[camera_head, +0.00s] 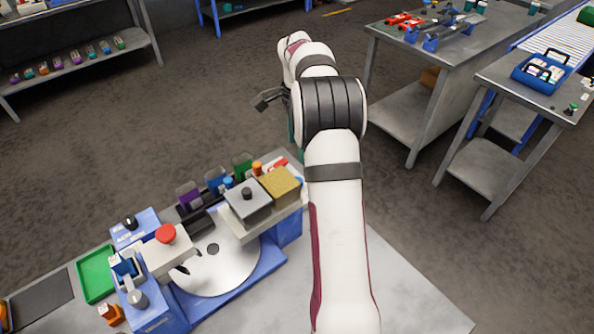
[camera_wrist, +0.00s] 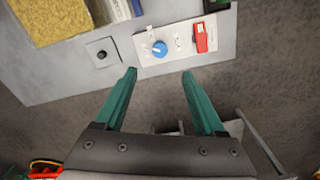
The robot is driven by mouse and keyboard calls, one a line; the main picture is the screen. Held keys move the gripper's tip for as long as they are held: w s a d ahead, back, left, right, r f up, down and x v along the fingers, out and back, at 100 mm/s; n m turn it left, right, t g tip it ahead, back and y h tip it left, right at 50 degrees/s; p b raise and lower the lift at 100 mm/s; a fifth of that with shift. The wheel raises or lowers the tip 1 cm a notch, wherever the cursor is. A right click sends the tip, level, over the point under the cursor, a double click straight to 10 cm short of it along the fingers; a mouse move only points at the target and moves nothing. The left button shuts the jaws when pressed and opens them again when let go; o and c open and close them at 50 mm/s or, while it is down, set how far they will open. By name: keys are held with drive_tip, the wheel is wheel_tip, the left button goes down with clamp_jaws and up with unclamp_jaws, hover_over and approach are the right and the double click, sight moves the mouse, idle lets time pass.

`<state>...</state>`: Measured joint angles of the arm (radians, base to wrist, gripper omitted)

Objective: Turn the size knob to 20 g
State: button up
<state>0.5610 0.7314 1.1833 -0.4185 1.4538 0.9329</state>
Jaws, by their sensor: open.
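In the wrist view, a round blue knob (camera_wrist: 159,48) with a white mark sits on a white panel (camera_wrist: 180,43). A small black knob (camera_wrist: 101,53) sits on a grey plate to its left. The lettering is too small to read, so I cannot tell which is the size knob or its setting. My gripper (camera_wrist: 158,74) is open and empty, its two green fingers apart, with the tips just below the blue knob in the picture and not visibly touching it. In the head view my arm hides most of the gripper.
A red switch (camera_wrist: 201,37) sits right of the blue knob. A yellow-brown block (camera_wrist: 48,18) lies at upper left. The head view shows a machine with a round metal plate (camera_head: 216,265), a red button (camera_head: 166,233) and a green tray (camera_head: 96,272). Bare bench lies at front right.

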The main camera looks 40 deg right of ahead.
wheel_tip(320, 180, down, 13)
drive_tip(key=shift+f, duration=0.2)
clamp_jaws()
